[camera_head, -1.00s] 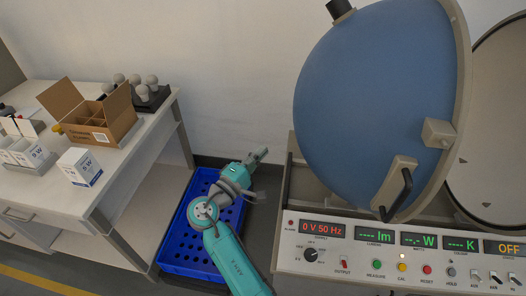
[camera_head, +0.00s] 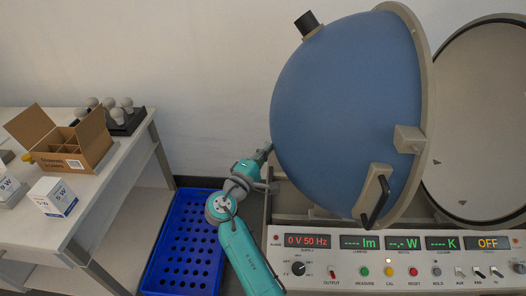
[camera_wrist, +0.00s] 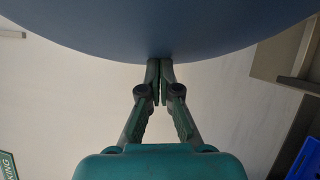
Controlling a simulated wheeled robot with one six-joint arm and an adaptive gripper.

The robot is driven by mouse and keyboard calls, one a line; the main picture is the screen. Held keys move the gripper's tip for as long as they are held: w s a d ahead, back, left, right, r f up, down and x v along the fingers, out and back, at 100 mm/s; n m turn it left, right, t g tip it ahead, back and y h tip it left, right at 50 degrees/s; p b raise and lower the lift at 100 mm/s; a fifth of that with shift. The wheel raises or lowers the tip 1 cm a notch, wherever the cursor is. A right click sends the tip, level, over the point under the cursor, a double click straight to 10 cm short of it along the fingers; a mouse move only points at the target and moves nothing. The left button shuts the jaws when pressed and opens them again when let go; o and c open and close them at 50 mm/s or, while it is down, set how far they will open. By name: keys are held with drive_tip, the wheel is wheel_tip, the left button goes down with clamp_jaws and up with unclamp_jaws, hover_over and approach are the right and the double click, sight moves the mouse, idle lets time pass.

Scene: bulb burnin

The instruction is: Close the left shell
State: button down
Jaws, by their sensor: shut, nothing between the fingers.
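The left shell (camera_head: 345,105) is a large blue hemisphere with a pale rim, a black handle (camera_head: 373,200) and a dark cap on top. It stands open, apart from the round pale right shell (camera_head: 480,120). My gripper (camera_head: 266,150) is shut and empty at the lower left of the blue dome. In the wrist view my fingertips (camera_wrist: 160,66) meet the lower edge of the blue surface (camera_wrist: 160,30). I cannot tell whether they touch it.
The control panel (camera_head: 400,275) with displays and buttons lies below the shells. A blue perforated crate (camera_head: 185,240) is on the floor under my arm. A table (camera_head: 105,190) at left holds an open cardboard box (camera_head: 70,145), bulbs and small white boxes.

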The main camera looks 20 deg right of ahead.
drive_tip(key=s+d, duration=0.2)
drive_tip(key=d, duration=0.6)
drive_tip(key=s+d, duration=0.3)
drive_tip(key=d, duration=0.5)
drive_tip(key=shift+s, duration=0.15)
drive_tip(key=shift+d, duration=0.1)
